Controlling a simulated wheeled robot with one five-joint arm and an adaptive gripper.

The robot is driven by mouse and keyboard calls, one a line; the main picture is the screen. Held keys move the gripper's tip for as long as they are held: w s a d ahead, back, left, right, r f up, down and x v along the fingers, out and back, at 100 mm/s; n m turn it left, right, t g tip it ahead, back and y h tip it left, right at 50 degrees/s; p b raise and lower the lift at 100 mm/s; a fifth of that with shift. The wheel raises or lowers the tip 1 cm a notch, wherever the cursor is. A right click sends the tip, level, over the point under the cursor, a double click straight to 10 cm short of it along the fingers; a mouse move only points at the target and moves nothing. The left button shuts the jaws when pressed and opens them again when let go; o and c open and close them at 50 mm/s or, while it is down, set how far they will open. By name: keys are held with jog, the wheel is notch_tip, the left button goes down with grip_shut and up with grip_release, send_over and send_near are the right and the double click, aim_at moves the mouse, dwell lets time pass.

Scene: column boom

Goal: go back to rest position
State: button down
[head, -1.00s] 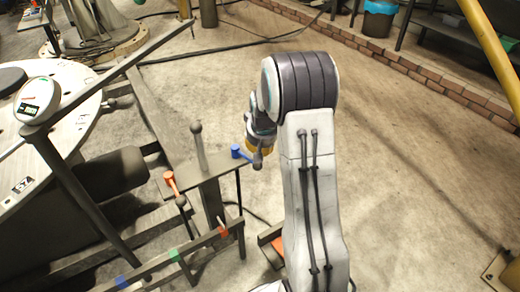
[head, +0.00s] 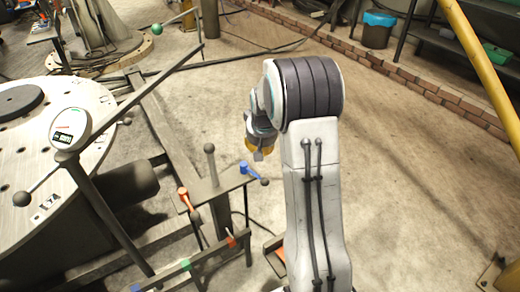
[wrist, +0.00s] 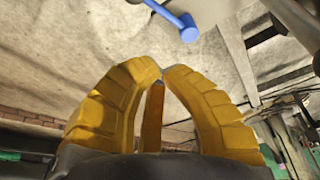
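My arm's end shows in the head view, with my gripper (head: 260,150) partly hidden at the left of my arm. In the wrist view my gripper (wrist: 163,70) has yellow fingers bent inward, their tips together, with nothing seen held between them. A blue-handled lever (head: 250,170) on the dark stand is just below my gripper in the head view. It also shows in the wrist view (wrist: 180,18), beyond the fingertips and apart from them.
An orange-handled lever (head: 184,197) and a grey upright knob (head: 210,150) stand on the same dark frame. A large round table (head: 25,170) with a gauge (head: 70,128) is at the left. A yellow post (head: 480,70) is at the right. Open floor (head: 420,190) lies between.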

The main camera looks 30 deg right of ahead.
dwell(0.5)
jog(key=s+a+r+n+p, duration=0.1)
jog(key=s+a+r+p, duration=0.15)
jog(key=r, duration=0.35)
jog(key=s+a+r+p, duration=0.2)
jog(key=a+r+p, duration=0.1)
jog(key=r, duration=0.2)
jog(key=s+a+r+n+p, duration=0.1)
jog(key=s+a+r+p, duration=0.3)
jog(key=s+r, duration=0.2)
jog(key=s+a+r+n+y+p, duration=0.1)
jog(key=s+a+r+p, duration=0.3)
jog(key=s, duration=0.5)
jog(key=s+a+r+n+p, duration=0.1)
jog(key=s+a+r+p, duration=0.2)
jog(key=s+r+p, duration=0.2)
jog(key=s+r, duration=0.3)
jog(key=shift+a+r+n+p, duration=0.3)
jog(key=shift+a, duration=0.1)
